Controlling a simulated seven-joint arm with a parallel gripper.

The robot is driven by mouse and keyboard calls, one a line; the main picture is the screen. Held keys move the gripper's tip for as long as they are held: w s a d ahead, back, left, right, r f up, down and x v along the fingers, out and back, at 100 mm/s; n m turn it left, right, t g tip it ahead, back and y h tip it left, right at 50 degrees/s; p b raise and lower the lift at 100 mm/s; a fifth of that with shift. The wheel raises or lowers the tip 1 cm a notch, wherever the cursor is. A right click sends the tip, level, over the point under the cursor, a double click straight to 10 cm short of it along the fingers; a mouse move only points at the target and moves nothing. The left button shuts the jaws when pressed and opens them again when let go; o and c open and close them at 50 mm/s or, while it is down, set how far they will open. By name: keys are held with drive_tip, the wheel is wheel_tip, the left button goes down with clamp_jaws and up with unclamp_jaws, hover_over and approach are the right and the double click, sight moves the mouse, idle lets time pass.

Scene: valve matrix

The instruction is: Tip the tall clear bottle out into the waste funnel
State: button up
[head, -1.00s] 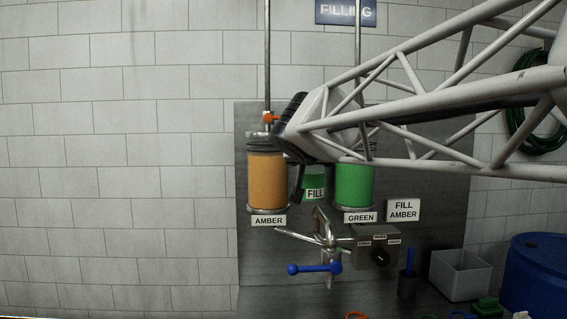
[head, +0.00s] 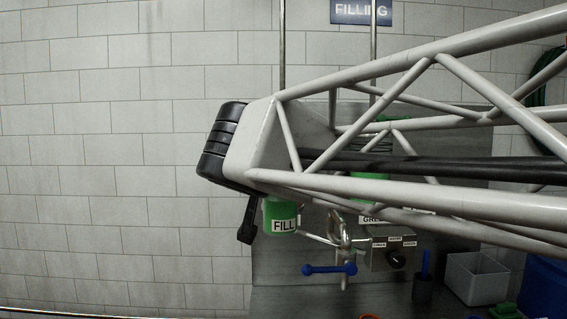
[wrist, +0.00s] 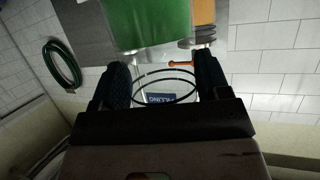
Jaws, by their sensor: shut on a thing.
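The tall clear bottle (head: 281,217) shows in the head view below my arm, with green contents and a FILL label. It looks about upright; its upper part is hidden behind my arm. My gripper (wrist: 164,85) is shut on it, with one dark jaw on each side in the wrist view. There the clear bottle's round rim (wrist: 165,103) shows between the jaws, and its green contents fill the upper middle. In the head view one dark finger (head: 247,222) hangs just left of the bottle. I cannot make out a waste funnel.
Behind the bottle stands a dark panel with a metal valve, blue handle (head: 329,269) and control box (head: 393,250). A grey bin (head: 476,277) and blue drum (head: 546,290) stand at right. The tiled wall at left is bare. My arm hides the amber tank in the head view.

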drive_tip(key=s+a+f, duration=0.2)
drive_tip(key=s+f, duration=0.1)
drive_tip(key=f, duration=0.7)
drive_tip(key=s+a+f+m+h, duration=0.1)
drive_tip(key=s+a+f, duration=0.1)
drive_tip(key=f, duration=0.9)
drive_tip(key=s+a+f+h, duration=0.1)
drive_tip(key=s+a+f, duration=0.1)
drive_tip(key=f, duration=0.8)
drive_tip(key=shift+s+a+f+m+g, duration=0.2)
drive_tip(key=shift+s+a+m+g, duration=0.15)
drive_tip(key=shift+s, duration=0.5)
drive_tip(key=shift+d+f+g, duration=0.1)
drive_tip(key=shift+f+g, duration=0.05)
drive_tip(key=shift+g, duration=0.1)
drive_tip(key=shift+s+a+r+m+g+y, duration=0.2)
drive_tip(key=shift+r+m+g+y, duration=0.55)
drive_tip(key=shift+g+y, duration=1.45)
drive_tip(key=shift+s+a+r+m+g+y, duration=0.25)
drive_tip(key=shift+r+g+y, duration=0.85)
drive_tip(key=shift+g+y, duration=1.1)
drive_tip(key=shift+s+a+r+m+g+y, duration=0.15)
drive_tip(key=shift+r+m+g+y, duration=0.6)
drive_tip(key=shift+g+y, duration=1.45)
drive_tip(key=shift+r+g+h, duration=0.3)
drive_tip(key=shift+g+h, duration=0.1)
drive_tip(key=shift+g, duration=0.2)
